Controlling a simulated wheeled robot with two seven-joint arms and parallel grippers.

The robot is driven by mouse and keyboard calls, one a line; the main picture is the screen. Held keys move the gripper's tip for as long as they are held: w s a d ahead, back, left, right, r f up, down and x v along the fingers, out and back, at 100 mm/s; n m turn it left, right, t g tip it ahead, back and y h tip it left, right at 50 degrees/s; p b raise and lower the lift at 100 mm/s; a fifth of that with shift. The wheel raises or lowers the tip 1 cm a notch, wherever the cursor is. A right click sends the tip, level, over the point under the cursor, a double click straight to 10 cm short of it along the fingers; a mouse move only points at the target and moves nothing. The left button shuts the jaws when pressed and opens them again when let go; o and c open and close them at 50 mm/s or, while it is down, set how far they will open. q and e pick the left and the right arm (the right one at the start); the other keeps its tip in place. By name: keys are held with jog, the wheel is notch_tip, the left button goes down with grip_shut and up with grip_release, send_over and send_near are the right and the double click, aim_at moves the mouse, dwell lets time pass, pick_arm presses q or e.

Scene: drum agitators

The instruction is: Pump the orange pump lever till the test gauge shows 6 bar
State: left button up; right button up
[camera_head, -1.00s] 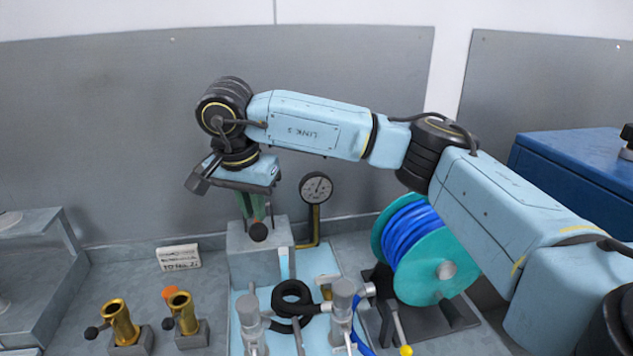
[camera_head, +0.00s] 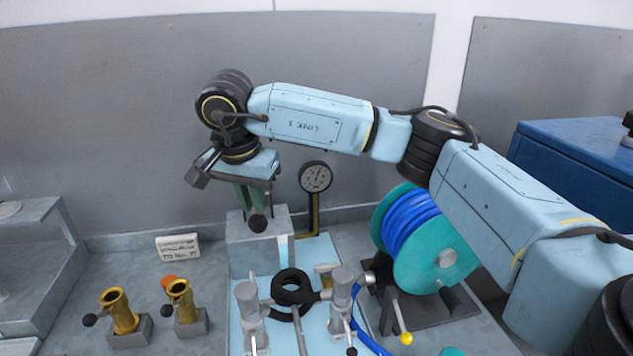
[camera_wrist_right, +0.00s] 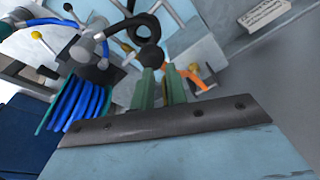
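My right gripper (camera_head: 254,207) points down over the grey block (camera_head: 258,240). In the right wrist view its two green fingers (camera_wrist_right: 160,72) stand close together with a narrow gap. A black ball (camera_head: 258,224) is at the fingertips; in the wrist view (camera_wrist_right: 150,55) it sits beyond the left finger. An orange curved part (camera_wrist_right: 200,81), possibly the pump lever, runs beside the right fingertip and is partly hidden. I cannot tell whether the fingers hold anything. The round test gauge (camera_head: 315,177) stands right of the block; its reading is too small to tell. My left gripper is not in view.
A teal reel with blue hose (camera_head: 435,240) stands right, below my right arm. Two brass fittings (camera_head: 120,312) (camera_head: 182,300) and a sign (camera_head: 178,246) are left. Grey valves (camera_head: 343,292) and a coiled black hose (camera_head: 293,287) are in front. A blue case (camera_head: 570,170) is at right.

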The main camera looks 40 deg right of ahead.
aim_at(254, 216)
jog(key=f+b, duration=0.1)
jog(key=f, duration=0.1)
jog(key=f+b, duration=0.1)
jog(key=f, duration=0.3)
jog(key=shift+s+a+b, duration=0.1)
jog(key=shift+s+b, duration=0.25)
jog(key=shift+b, duration=0.05)
jog(key=shift+w+r+p, duration=0.2)
jog(key=shift+r+p, duration=0.25)
jog(key=shift+p, duration=0.05)
jog(key=r+p, duration=0.1)
jog(key=r, duration=0.1)
jog(key=w+r+p, duration=0.1)
jog(key=r, duration=0.1)
jog(key=d+r+p, duration=0.1)
jog(key=p, duration=0.1)
jog(key=shift+w+r, duration=0.15)
jog(key=shift+r, duration=0.25)
jog(key=shift+f, duration=0.1)
jog(key=s+a+r+p, duration=0.3)
jog(key=a+r, duration=0.2)
jog(key=a, duration=0.2)
